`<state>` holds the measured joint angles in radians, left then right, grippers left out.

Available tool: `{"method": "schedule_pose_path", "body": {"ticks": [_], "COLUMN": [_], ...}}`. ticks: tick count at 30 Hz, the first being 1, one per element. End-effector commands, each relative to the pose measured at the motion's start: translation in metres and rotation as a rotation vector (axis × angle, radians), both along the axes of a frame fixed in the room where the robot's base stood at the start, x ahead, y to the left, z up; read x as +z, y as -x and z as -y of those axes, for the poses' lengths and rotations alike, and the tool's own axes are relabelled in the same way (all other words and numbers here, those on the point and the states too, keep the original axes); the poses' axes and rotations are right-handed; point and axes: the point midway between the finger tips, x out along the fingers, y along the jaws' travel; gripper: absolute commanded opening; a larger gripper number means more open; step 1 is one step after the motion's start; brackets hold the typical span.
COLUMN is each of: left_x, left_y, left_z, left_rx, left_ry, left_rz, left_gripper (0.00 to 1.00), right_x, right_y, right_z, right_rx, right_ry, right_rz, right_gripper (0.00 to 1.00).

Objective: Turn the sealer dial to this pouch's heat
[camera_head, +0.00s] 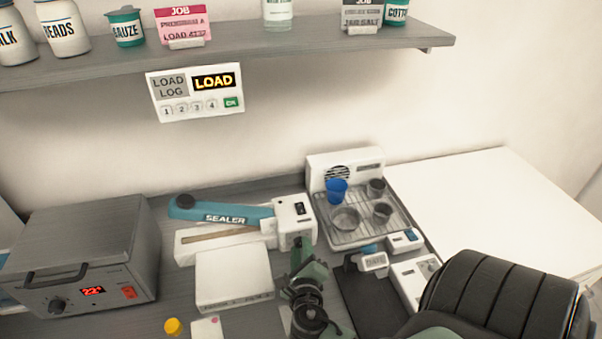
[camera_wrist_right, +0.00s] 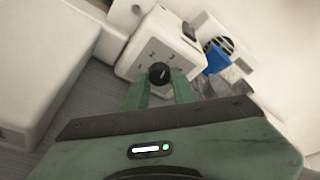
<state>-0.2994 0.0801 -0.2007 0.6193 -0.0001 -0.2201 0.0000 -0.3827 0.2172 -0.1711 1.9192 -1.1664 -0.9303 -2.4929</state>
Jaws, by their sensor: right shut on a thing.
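The sealer (camera_head: 228,222) stands on the counter, with a teal arm over a white base and a white control box (camera_head: 293,210) at its right end. The dial (camera_wrist_right: 159,73) is a black knob on the box's front face, with small numerals around it in the right wrist view. My right gripper (camera_wrist_right: 160,86) is shut on the dial, one green finger on each side of it. In the head view my right gripper (camera_head: 302,248) reaches the front of the box and hides the dial. The knob's pointer setting is too small to read. No pouch can be clearly made out. My left gripper is not in view.
A grey oven (camera_head: 85,250) with a red display stands at left. A white box (camera_head: 233,278) lies before the sealer. A wire tray (camera_head: 347,233) with a blue cup (camera_head: 337,190) and metal cups is at right. A wall panel (camera_head: 195,93) reads LOAD.

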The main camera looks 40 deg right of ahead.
Motion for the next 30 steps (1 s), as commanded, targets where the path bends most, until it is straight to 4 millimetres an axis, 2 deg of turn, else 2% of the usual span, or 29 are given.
{"method": "schedule_pose_path", "body": {"ticks": [1, 3, 12, 20, 30], "left_x": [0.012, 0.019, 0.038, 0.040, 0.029], "left_y": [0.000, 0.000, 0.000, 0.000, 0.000], "left_z": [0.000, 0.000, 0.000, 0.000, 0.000], "left_rx": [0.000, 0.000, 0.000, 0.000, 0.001], "left_ry": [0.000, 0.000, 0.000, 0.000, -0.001], "left_rz": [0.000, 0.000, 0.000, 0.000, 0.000], "left_gripper": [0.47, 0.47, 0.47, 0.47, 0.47], "right_x": [0.005, 0.005, 0.002, 0.000, -0.002], "right_y": [0.001, 0.001, 0.002, 0.003, 0.003], "right_z": [0.000, 0.001, 0.002, 0.003, 0.005], "right_rx": [0.001, 0.002, 0.000, 0.001, 0.001], "right_ry": [-0.032, -0.089, -0.340, -0.556, -0.801], "right_rz": [0.014, 0.044, 0.182, 0.302, 0.439], "right_gripper": [0.00, 0.00, 0.00, 0.00, 0.00]}}
